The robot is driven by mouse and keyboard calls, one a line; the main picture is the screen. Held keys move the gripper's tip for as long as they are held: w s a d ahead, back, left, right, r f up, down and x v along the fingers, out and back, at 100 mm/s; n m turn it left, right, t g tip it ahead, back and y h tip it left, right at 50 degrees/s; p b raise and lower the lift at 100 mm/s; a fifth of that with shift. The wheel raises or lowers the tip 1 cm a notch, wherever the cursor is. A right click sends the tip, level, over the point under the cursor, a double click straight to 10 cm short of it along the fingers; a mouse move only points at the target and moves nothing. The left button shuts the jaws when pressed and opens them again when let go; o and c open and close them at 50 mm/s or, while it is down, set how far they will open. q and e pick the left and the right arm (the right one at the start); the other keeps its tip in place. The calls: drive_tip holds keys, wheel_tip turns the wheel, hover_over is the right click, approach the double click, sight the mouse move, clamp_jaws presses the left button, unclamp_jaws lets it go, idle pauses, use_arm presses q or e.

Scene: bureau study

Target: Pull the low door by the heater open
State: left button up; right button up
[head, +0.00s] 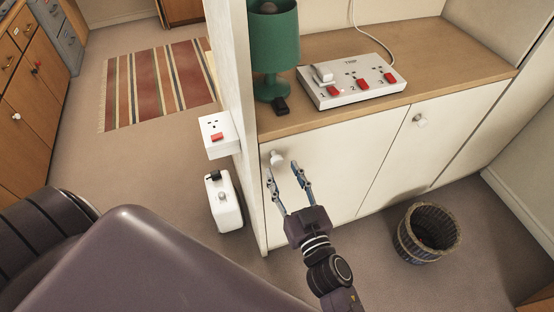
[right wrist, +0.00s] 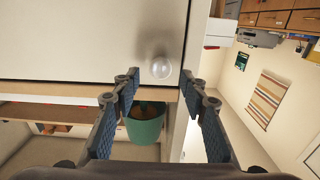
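The low door (head: 325,165) is a cream cabinet door under the wooden counter, and it looks shut. Its round white knob (head: 277,158) is near the door's upper left corner. A small white unit (head: 225,203) on the floor just left of the cabinet may be the heater. My right gripper (head: 282,172) is open and empty, with its fingertips just short of the knob. In the right wrist view, the knob (right wrist: 161,68) shows between the two spread fingers (right wrist: 161,80), with clear gaps to both. My left gripper is not in view.
A second cream door (head: 430,140) is to the right, with a wicker basket (head: 428,235) on the floor before it. The counter (head: 430,75) bears a green lamp (head: 274,45) and a switch box (head: 350,85). A white socket box (head: 218,135) juts left of the cabinet.

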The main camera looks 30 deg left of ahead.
sight(278, 163)
drive_tip(key=shift+x, duration=2.65)
clamp_jaws()
